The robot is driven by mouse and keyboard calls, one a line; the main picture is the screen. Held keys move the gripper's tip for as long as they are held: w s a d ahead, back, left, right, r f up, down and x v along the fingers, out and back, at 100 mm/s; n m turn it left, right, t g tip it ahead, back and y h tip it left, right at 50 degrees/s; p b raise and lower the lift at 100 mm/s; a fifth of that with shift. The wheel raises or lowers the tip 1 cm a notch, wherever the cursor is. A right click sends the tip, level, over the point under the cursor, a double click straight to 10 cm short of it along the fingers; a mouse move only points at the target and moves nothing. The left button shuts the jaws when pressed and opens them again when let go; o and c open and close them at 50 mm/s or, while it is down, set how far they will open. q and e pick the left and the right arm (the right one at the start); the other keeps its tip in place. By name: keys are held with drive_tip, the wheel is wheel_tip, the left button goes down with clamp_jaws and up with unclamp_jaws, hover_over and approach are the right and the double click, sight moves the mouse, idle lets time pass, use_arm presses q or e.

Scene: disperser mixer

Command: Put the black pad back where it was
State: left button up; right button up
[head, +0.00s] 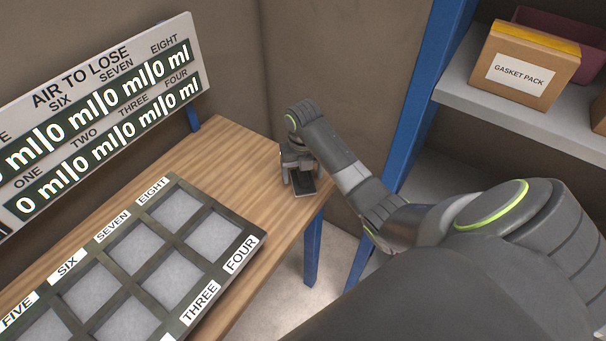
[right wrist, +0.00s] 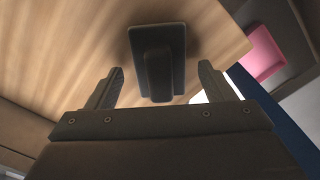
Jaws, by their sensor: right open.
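The black pad (right wrist: 158,50) is a dark rectangular plate with a raised block-like handle on it. It lies on the wooden table near the right end, and in the head view it (head: 303,187) shows just below my right gripper (head: 299,172). In the right wrist view my right gripper (right wrist: 158,85) is open, with one finger on each side of the handle's near end and clear gaps on both sides. I cannot tell how far the fingers are above the table. My left gripper is not in view.
A dark tray (head: 222,213) with labelled square compartments stands on the wooden table (head: 240,150), left of the pad. A board of ml readouts (head: 105,105) stands behind it. A blue post (head: 415,100) and shelf with a gasket pack box (head: 522,72) are at right.

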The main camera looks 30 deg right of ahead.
sight(303, 173)
wheel_tip(303, 173, up, 3)
drive_tip(key=shift+w+r+b, duration=0.1)
drive_tip(key=shift+r+b, duration=0.1)
drive_tip(key=shift+b, duration=0.1)
wheel_tip(303, 173, up, 6)
drive_tip(key=p, duration=0.5)
drive_tip(key=shift+r+p, duration=0.95)
drive_tip(key=shift+p, duration=0.15)
drive_tip(key=shift+f, duration=0.15)
